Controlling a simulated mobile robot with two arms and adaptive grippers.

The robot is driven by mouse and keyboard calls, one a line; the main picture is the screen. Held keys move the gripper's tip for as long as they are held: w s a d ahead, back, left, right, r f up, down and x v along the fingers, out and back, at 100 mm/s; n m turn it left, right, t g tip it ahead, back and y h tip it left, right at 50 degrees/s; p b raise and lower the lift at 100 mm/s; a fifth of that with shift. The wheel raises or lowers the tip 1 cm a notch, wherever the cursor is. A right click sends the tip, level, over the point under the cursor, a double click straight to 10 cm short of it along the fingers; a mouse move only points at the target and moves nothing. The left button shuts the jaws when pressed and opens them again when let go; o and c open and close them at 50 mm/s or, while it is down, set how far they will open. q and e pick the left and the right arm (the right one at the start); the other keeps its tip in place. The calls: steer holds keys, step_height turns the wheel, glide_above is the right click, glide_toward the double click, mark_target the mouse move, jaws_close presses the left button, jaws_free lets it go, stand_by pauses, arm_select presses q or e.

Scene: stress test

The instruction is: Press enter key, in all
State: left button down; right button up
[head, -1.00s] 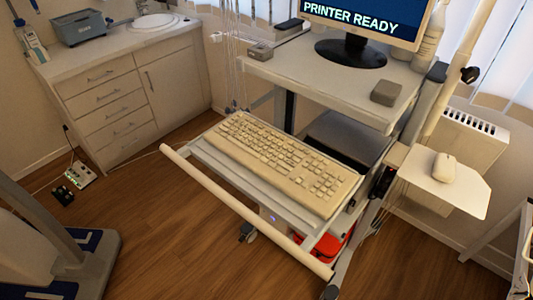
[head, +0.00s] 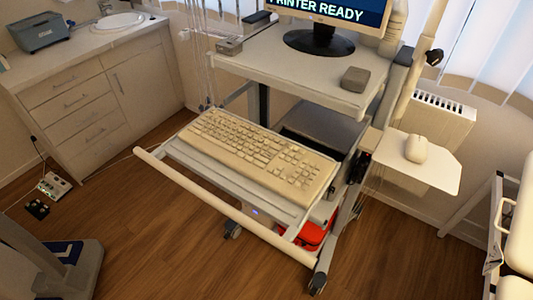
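A beige keyboard (head: 258,156) lies on the pull-out tray (head: 190,165) of a wheeled cart, angled down to the right. Its enter key is too small to pick out for certain. A monitor (head: 325,22) on the cart's upper shelf reads "PRINTER READY"; its top is cut off. Neither of my grippers shows in the head view.
A round bar (head: 215,203) runs along the tray's front edge. A white mouse (head: 416,149) sits on a side shelf (head: 437,171) at the right. A counter with drawers (head: 70,105) stands at the left. Wooden floor (head: 150,240) is open in front of the cart.

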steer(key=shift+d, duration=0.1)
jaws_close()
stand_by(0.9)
